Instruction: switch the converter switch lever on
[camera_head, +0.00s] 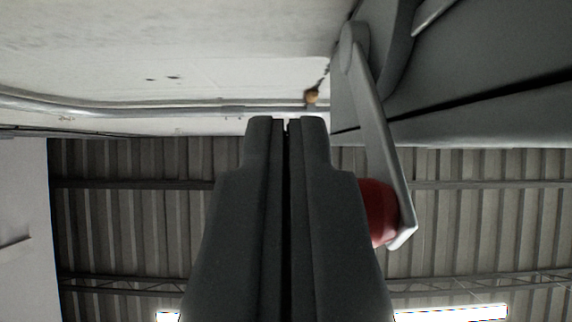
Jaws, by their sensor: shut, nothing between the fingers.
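The switch lever (374,128) is a grey flat bar at the right of my gripper. It hangs from a round pivot at its upper end and slants down to the right in the picture. A red knob (378,210) sits at its lower end, partly hidden behind my gripper. My gripper (287,122) is shut and empty, pointing up the picture with its fingertips left of the lever. I cannot tell whether the gripper touches the knob.
A grey housing (485,75) fills the upper right beside the lever. A pale wall (180,45) with a pipe (150,108) runs along the top. A ribbed roof (130,220) with lamps (455,312) lies behind. Left of my gripper looks open.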

